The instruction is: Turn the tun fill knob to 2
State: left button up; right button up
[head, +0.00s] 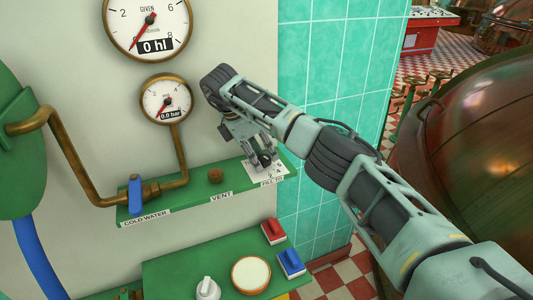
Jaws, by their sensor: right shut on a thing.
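The fill knob's white plate (281,171), with a few numbers and a label below that seems to read FILL TO, is at the right end of the green shelf. My right gripper (263,158) points down over this plate and is shut on the fill knob. The fingers hide most of the knob, so its pointer setting cannot be read. The large round GIVEN gauge (166,19) above shows 0 hl. My left gripper is not in view.
The green shelf (190,206) also carries a small brown VENT knob (215,175) and a blue COLD WATER valve handle (135,196). A smaller gauge (166,99) reads 0.0 bar. A copper kettle (470,150) stands at right.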

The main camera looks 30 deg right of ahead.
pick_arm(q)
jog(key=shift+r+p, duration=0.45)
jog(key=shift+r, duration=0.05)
pick_arm(e)
jog(key=shift+w+d+r+m+g, duration=0.15)
jog(key=shift+m+g, duration=0.1)
jog(key=shift+m, duration=0.5)
jog(key=shift+w+d+r+m+g, duration=0.15)
jog(key=shift+m+g, duration=0.1)
jog(key=shift+m, duration=0.8)
jog(key=o, duration=1)
jog(key=shift+w+f, duration=0.1)
jog(key=shift+f, duration=0.1)
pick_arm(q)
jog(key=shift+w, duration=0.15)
pick_arm(e)
jog(key=shift+f, duration=0.1)
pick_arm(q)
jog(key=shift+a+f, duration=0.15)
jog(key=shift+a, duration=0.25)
pick_arm(e)
jog(key=shift+a, duration=0.1)
